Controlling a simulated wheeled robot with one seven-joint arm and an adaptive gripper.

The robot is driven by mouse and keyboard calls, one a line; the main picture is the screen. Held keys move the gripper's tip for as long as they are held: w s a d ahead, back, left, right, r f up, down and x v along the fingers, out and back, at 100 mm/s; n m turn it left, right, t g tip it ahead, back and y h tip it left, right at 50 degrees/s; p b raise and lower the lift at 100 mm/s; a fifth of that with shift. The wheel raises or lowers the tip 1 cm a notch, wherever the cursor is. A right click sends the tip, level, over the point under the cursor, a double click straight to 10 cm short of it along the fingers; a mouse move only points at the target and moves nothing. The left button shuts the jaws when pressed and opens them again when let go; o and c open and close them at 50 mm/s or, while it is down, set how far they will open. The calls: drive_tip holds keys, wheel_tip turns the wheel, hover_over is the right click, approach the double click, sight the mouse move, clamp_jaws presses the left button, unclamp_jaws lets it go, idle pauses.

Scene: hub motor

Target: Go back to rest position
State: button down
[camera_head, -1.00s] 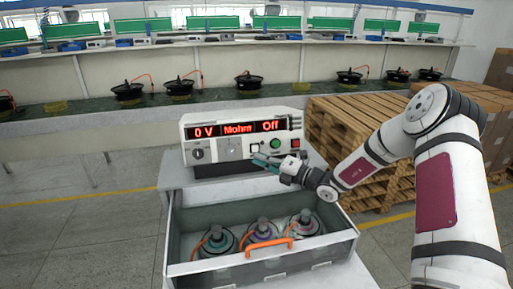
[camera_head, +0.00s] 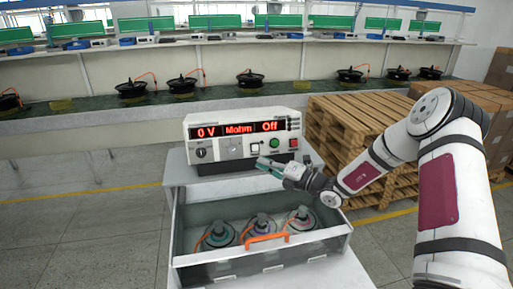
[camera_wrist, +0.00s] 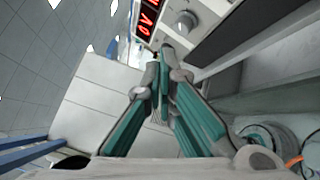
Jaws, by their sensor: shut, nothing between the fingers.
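My gripper (camera_head: 266,164) is in front of the lower right part of the tester panel, above the back edge of the open box. In the wrist view its teal fingers (camera_wrist: 162,105) meet at the tips with nothing between them. The tester (camera_head: 243,133) is a white box with knobs, buttons and a red display (camera_head: 240,129) reading "0 V", "Mohm" and "Off". Part of the tester also shows in the wrist view (camera_wrist: 192,17). I cannot tell whether the fingertips touch the panel.
Below my gripper, a clear-walled box (camera_head: 335,232) with an orange handle (camera_head: 266,239) holds three hub motors (camera_head: 299,222). Wooden pallets (camera_head: 340,140) with cartons stand behind my arm on the right. A long workbench (camera_head: 60,119) with several motors runs along the back. Floor on the left is free.

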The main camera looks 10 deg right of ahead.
drive_tip(key=shift+s+r+p, duration=0.2)
drive_tip(key=shift+s+p, duration=0.2)
drive_tip(key=shift+s, duration=0.55)
drive_tip(key=s+a+r+n+g+h, duration=0.1)
drive_tip(key=s+a+r+n+g, duration=0.45)
drive_tip(key=s+n, duration=0.45)
drive_tip(key=s+a+r+n+g, duration=0.5)
drive_tip(key=s+a+n+g, duration=0.15)
drive_tip(key=n, duration=0.45)
drive_tip(key=s+d+r+n+t+h, duration=0.1)
drive_tip(key=s+d+r+n+h, duration=0.1)
drive_tip(key=s+d+n+h, duration=0.2)
drive_tip(key=s+d+r+n+t+h+b, duration=0.1)
drive_tip(key=s+d+r+n+h, duration=0.2)
drive_tip(key=s+n, duration=0.6)
drive_tip(key=s+d+r+n+t+h, duration=0.2)
drive_tip(key=s+d+r+n+h, duration=0.1)
drive_tip(key=s+n, duration=0.4)
drive_tip(key=shift+s+d+r+h+b, duration=0.25)
drive_tip(key=shift+s+d+h+b, duration=0.15)
drive_tip(key=shift+s+d+h, duration=0.55)
